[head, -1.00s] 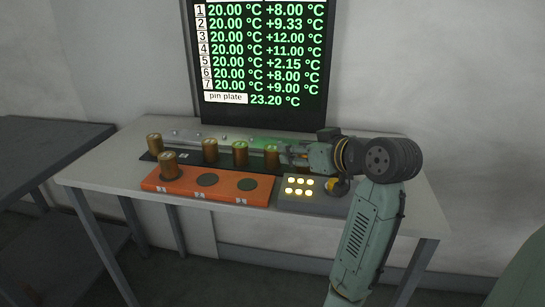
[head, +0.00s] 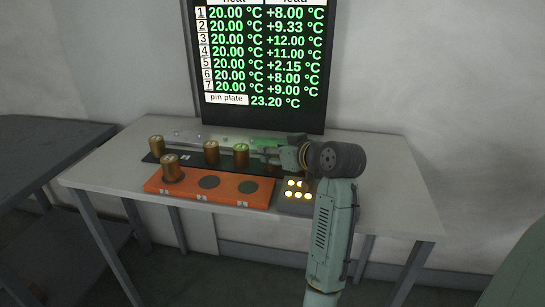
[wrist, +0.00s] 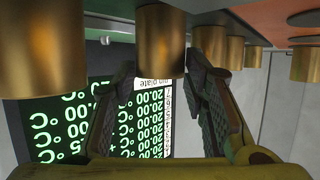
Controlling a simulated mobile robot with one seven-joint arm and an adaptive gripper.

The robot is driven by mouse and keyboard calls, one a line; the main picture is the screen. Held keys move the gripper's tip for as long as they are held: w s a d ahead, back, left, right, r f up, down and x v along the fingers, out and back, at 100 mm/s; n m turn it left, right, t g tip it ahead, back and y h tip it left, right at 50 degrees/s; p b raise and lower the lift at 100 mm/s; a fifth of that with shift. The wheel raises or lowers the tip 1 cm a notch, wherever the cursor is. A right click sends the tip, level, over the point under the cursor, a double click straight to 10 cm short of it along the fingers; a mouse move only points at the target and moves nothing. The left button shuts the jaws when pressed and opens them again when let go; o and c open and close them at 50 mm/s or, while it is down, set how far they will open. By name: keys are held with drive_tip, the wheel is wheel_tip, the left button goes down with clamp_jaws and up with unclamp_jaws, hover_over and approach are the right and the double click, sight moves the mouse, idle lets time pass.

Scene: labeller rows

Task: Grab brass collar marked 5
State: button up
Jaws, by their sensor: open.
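Several brass collars are in view; no number on any of them can be read, so I cannot tell which is marked 5. In the head view two stand mid-row, one brass collar (head: 211,152) and another (head: 241,154) just left of my gripper (head: 262,152). In the wrist view, which is upside down, my gripper (wrist: 160,76) is open. One brass collar (wrist: 161,48) lies in line with the gap between its fingers; whether they touch it I cannot tell. Another collar (wrist: 38,55) is to the left, and several more recede to the right. My gripper hides the row's right part in the head view.
An orange tray (head: 225,198) in front holds one collar (head: 170,168) at its left; its two dark round spots are bare. A button box (head: 297,208) stands beside it. The display (head: 262,112) rises behind the table. The table's right side (head: 395,195) is clear.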

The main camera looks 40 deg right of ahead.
drive_tip(key=c, duration=0.9)
drive_tip(key=shift+r, duration=0.1)
